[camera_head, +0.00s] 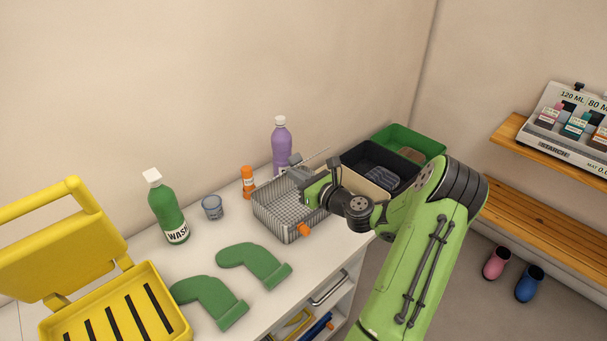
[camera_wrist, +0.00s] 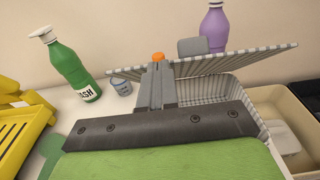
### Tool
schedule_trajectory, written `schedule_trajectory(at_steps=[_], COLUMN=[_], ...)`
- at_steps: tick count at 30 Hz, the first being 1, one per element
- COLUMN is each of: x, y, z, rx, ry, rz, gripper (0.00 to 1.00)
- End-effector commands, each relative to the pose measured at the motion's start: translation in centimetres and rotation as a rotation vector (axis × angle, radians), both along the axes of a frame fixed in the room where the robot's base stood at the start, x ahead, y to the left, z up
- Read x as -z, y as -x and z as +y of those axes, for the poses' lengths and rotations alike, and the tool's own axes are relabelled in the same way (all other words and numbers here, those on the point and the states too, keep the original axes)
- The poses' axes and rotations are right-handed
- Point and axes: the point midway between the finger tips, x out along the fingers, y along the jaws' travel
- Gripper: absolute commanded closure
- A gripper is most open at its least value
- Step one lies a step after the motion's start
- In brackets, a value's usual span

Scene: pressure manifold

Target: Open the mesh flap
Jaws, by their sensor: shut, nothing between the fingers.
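The wire mesh basket (camera_head: 272,211) stands on the white counter, and its inside shows from above. My gripper (camera_head: 300,178) is over the basket's back right part. Its shut, empty fingers (camera_wrist: 157,82) reach to the flap in the wrist view; whether they touch it I cannot tell.
A purple bottle (camera_head: 281,143) and an orange-capped bottle (camera_head: 247,180) stand close behind the basket. A blue cup (camera_head: 212,207) and green wash bottle (camera_head: 167,208) are left. Green gloves (camera_head: 254,262) lie in front. Dark (camera_head: 360,158) and green bins (camera_head: 412,138) are right.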

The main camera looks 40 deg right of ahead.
Motion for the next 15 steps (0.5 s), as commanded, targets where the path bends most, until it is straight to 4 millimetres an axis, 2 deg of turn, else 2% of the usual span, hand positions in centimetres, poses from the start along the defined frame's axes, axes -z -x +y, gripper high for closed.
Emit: schedule_trajectory(at_steps=[1, 12, 15], x=[-1.9, -4.1, -4.2], y=[-0.4, -3.2, -3.9], z=[0.1, 0.2, 0.1], rx=[-0.003, -0.003, 0.0], ry=[0.001, 0.01, 0.006], rz=[0.024, 0.208, 0.205], gripper=[1.0, 1.0, 1.0])
